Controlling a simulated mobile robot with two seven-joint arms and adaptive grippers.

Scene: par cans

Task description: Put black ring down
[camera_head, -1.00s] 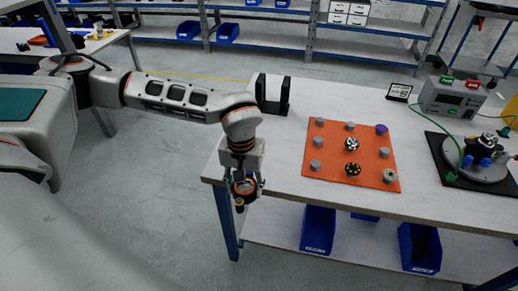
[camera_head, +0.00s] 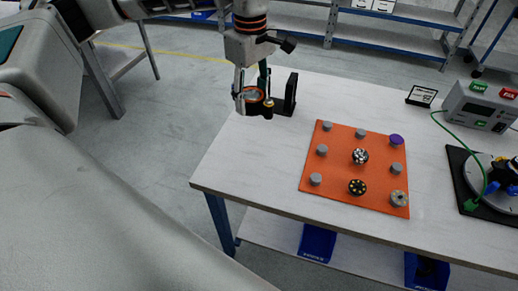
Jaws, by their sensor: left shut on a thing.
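My left gripper (camera_head: 254,92) hangs down from the upper middle of the head view and is shut on the black ring (camera_head: 256,107). The ring is dark with an orange-brown inner edge, and a small brass-tipped knob stands at its right side. It is in front of the left part of a black U-shaped stand (camera_head: 291,94) near the table's far left edge. The gripper hides much of the stand, and I cannot tell whether the ring touches it. My right gripper is not in view.
The white table (camera_head: 240,165) is bare left of an orange mat (camera_head: 312,185), which holds several grey cylinders, two black dotted discs and a purple-topped piece (camera_head: 396,140). A control box (camera_head: 480,108) and a round fixture on a black pad (camera_head: 468,200) are at right.

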